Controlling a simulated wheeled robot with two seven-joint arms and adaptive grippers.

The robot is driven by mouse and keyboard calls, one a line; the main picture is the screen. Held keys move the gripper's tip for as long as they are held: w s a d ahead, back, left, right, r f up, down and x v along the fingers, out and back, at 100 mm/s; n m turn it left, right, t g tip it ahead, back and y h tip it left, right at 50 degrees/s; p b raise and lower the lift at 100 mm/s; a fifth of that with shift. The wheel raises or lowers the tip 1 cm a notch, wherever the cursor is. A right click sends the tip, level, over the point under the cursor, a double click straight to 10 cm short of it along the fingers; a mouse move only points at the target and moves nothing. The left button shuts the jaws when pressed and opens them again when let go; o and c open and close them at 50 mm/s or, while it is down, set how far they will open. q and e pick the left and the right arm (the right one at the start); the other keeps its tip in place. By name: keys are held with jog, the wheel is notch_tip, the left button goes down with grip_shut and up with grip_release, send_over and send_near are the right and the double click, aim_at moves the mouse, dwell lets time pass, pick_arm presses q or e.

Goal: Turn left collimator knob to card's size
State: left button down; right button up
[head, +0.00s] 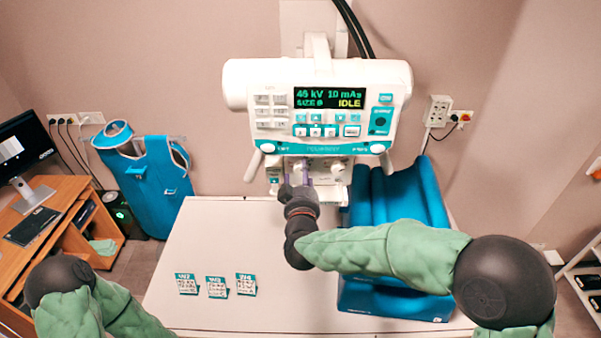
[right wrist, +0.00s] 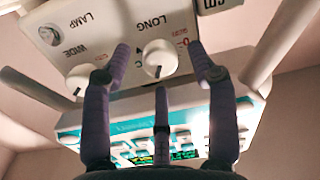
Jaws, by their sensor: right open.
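The white X-ray head (head: 240,85) has a collimator below it. In the right wrist view, which is upside down, a round white knob (right wrist: 160,58) sits beside the word LONG, and a second knob (right wrist: 80,78) sits near WIDE and LAMP. My right gripper (head: 297,183) is at the collimator's left knob. In the right wrist view my open fingers (right wrist: 161,54) stand on both sides of the LONG knob; I cannot tell whether they touch it. My left gripper is out of view.
The display (head: 329,98) reads 46 kV, 10 mAs and IDLE. Two handles (head: 254,164) (head: 387,166) angle down from the head. A blue cushioned support (head: 410,195) stands right on the white table (head: 220,235). The table's left middle is clear. A desk (head: 60,215) stands left.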

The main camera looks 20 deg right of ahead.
jog(key=v, duration=0.9)
jog(key=shift+s, duration=0.35)
jog(key=shift+a+f, duration=0.1)
notch_tip(320, 180, down, 29)
jog(key=s+g+y, duration=0.1)
jog(key=g+y, duration=0.4)
jog(key=g, duration=0.3)
jog(key=s+a+f+m+g+y, duration=0.2)
jog(key=s+f+g, duration=0.3)
jog(key=s+f, duration=0.5)
jog(key=s+a+f+m+g+y, duration=0.15)
jog(key=s+f+g, duration=0.25)
jog(key=s+f, duration=0.6)
notch_tip(320, 180, down, 28)
jog(key=a+b, duration=0.1)
jog(key=b, duration=2.9)
jog(key=shift+w+a+r+n+t+b, duration=0.2)
jog(key=shift+w+n+t+b, duration=0.1)
jog(key=shift+w+n, duration=0.15)
